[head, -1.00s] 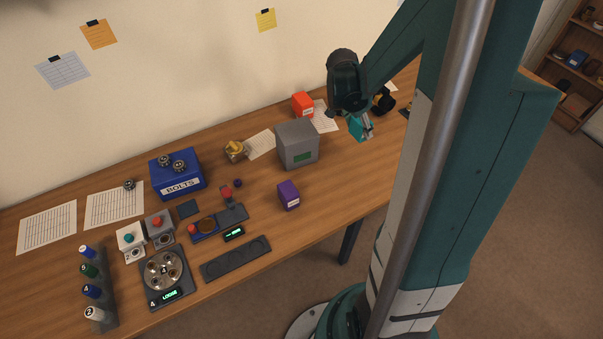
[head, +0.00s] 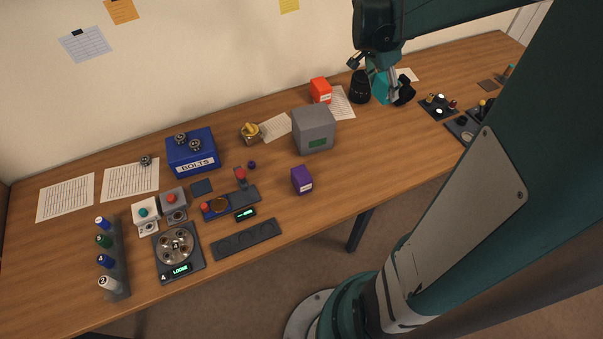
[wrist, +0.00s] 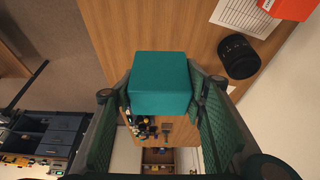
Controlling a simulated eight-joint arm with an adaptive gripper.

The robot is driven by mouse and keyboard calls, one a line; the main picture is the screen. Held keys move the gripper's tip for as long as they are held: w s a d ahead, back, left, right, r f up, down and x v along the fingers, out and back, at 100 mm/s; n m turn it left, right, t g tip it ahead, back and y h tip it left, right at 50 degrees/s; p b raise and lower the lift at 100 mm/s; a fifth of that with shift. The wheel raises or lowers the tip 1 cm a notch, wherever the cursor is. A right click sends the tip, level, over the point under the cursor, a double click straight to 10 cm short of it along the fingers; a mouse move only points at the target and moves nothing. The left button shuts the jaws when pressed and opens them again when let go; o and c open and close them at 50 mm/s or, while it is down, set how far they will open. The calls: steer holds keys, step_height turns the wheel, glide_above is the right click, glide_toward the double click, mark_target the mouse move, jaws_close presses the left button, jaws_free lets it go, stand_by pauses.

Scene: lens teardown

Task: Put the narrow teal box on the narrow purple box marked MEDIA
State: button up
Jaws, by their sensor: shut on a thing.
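The narrow teal box (head: 381,88) is held by my gripper (head: 384,82) at the back right of the table, in front of dark cylinders. In the wrist view the teal box (wrist: 160,84) sits between the two green-padded fingers, which touch its sides. It appears raised above the table. The narrow purple box (head: 302,180) stands upright near the table's front edge, left of and nearer than my gripper. It has a white label too small to read, and its top is bare. It is not seen in the wrist view.
A red-orange box (head: 320,90) and a black cylinder (head: 360,87) are at the back. A blue BOLTS bin (head: 191,152) stands left. The wood right of the purple box is clear.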

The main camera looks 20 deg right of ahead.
steer(key=a+p, duration=0.2)
steer(key=a, duration=1.6)
steer(key=p, duration=0.2)
glide_above(307, 172)
steer(key=a, duration=0.2)
step_height(307, 172, down, 5)
steer(key=shift+w+f, duration=0.1)
steer(key=shift+f+b, duration=0.5)
steer(key=shift+f, duration=2.4)
steer(key=shift+f+b, duration=0.4)
steer(key=shift+f, duration=1.65)
steer(key=shift+f, duration=0.2)
